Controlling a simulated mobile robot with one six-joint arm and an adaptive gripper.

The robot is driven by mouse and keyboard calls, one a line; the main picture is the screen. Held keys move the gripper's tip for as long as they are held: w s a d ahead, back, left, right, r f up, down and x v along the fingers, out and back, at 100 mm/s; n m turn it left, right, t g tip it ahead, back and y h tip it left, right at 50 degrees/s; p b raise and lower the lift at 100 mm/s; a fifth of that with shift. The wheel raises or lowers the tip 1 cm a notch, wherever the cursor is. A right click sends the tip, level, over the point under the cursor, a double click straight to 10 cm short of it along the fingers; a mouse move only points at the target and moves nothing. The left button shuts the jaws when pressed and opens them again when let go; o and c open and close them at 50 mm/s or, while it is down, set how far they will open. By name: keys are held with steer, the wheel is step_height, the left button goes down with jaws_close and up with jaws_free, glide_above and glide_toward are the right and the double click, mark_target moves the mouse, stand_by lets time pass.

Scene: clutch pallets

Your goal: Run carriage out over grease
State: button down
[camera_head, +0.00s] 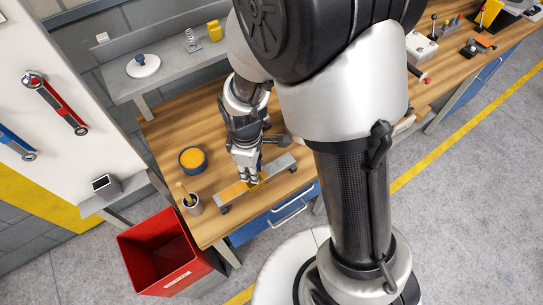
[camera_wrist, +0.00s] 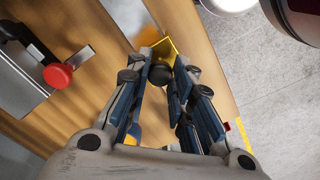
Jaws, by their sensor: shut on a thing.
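A pale metal rail (camera_head: 282,163) lies slantwise near the front edge of the wooden bench, on small dark feet. Orange-yellow grease (camera_head: 234,190) covers part of its left stretch. My gripper (camera_head: 251,182) is over the rail, beside the grease. In the wrist view my gripper (camera_wrist: 160,82) is shut around the dark knob (camera_wrist: 160,74) of a yellow carriage (camera_wrist: 165,48). The carriage is mostly hidden by my fingers in the head view. An orange patch, likely grease, shows below the left finger in the wrist view (camera_wrist: 133,136).
A blue tub of orange grease (camera_head: 193,158) and a pot with a brush (camera_head: 191,203) stand left of the rail. A red bin (camera_head: 165,252) is on the floor. A grey shelf (camera_head: 175,75) is behind. The wrist view shows a red knob (camera_wrist: 58,75).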

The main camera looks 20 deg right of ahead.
steer(key=a, duration=0.1)
steer(key=s+a, duration=0.1)
steer(key=a, duration=0.1)
steer(key=shift+a, duration=0.25)
steer(key=c, duration=1.4)
jaws_free()
steer(key=shift+d, duration=0.1)
steer(key=shift+o, duration=0.2)
step_height(320, 180, up, 12)
steer(key=shift+r, duration=0.1)
